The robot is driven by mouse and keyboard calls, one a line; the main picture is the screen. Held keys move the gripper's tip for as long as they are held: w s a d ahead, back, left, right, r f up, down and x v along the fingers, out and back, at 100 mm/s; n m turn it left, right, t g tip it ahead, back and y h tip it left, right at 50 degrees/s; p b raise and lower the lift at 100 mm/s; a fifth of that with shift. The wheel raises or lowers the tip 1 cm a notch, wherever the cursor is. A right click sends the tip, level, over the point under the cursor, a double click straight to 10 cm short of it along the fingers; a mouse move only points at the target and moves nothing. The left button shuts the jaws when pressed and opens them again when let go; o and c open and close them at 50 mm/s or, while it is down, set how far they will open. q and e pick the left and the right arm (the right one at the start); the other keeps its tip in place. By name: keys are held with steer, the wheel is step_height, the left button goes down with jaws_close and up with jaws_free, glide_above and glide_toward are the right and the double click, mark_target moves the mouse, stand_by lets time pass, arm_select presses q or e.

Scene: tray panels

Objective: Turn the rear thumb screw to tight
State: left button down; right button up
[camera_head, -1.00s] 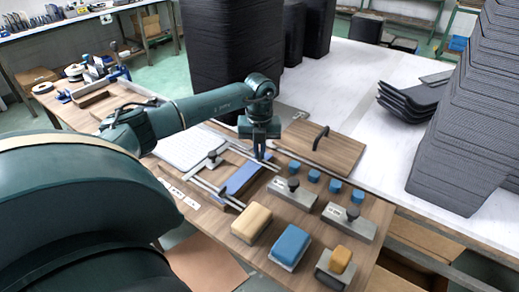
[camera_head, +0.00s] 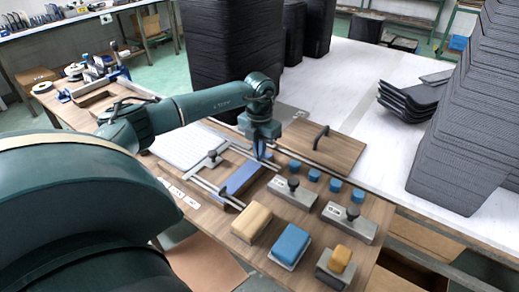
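A dark thumb screw (camera_head: 212,155) stands on the slim metal rail frame on the wooden table. A blue bar (camera_head: 241,178) lies beside it, inside the frame. My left gripper (camera_head: 261,156) points down over the far right end of the blue bar, at the metal rail. Its fingers are small and close together, and I cannot tell whether they are open or shut. Whatever is directly under the fingertips is hidden, so I cannot see a second thumb screw on the frame there. My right gripper is not in view.
Two metal blocks with black knobs (camera_head: 292,188) (camera_head: 350,222) stand to the right, with several small blue caps (camera_head: 314,175) behind. A tan block (camera_head: 251,222), a blue block (camera_head: 291,243) and an orange-topped block (camera_head: 340,262) are in front. A wooden lid with handle (camera_head: 335,152) lies behind.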

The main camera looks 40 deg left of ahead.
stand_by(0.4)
arm_select(q)
steer(key=c, duration=1.6)
jaws_free()
step_height(320, 180, up, 13)
steer(key=shift+r, duration=0.15)
